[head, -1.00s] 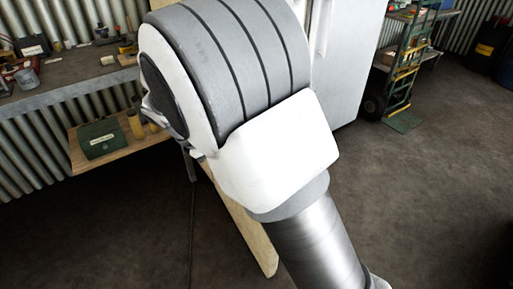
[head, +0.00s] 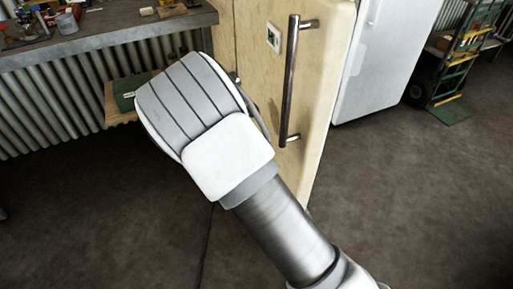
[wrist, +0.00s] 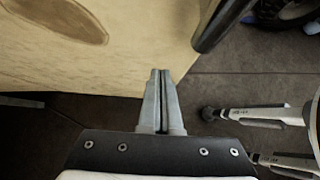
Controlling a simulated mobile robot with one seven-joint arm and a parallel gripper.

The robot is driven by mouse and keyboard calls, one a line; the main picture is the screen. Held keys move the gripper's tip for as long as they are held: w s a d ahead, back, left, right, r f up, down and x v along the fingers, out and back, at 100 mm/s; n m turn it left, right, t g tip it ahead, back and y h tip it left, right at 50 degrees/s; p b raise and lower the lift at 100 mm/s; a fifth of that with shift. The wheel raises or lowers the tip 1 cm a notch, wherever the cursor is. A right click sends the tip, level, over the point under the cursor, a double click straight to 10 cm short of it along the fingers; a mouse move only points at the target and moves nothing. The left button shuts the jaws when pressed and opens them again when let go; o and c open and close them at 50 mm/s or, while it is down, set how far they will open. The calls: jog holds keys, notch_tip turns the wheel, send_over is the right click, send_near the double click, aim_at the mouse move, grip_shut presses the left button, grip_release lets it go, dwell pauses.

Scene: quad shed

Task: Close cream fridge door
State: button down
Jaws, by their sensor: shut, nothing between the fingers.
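The cream fridge door (head: 322,75) stands in the middle of the head view, with a long dark upright handle (head: 290,85) and a small label. How far the door is from shut cannot be told. In the wrist view, the cream surface (wrist: 130,40) fills the upper left, with a brown oval patch on it, and the dark handle (wrist: 221,24) shows at its right edge. My gripper (wrist: 160,73) is shut and empty, its tips in front of the lower edge of that surface. Contact cannot be told. My arm hides the gripper in the head view.
A workbench (head: 110,37) with tools stands at the left, above a low shelf holding a green box (head: 127,88). A white fridge (head: 385,60) stands to the right of the cream one, then a green hand truck (head: 465,60). The dark floor in front is open.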

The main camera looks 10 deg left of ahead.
aim_at(291, 152)
jog(key=d, duration=0.1)
jog(key=w+d, duration=0.1)
jog(key=d+f+b, duration=0.1)
jog(key=shift+w+d+f, duration=0.1)
jog(key=shift+w+d, duration=0.1)
jog(key=shift+w, duration=0.2)
jog(key=shift+w+d, duration=0.3)
jog(key=shift+d, duration=0.25)
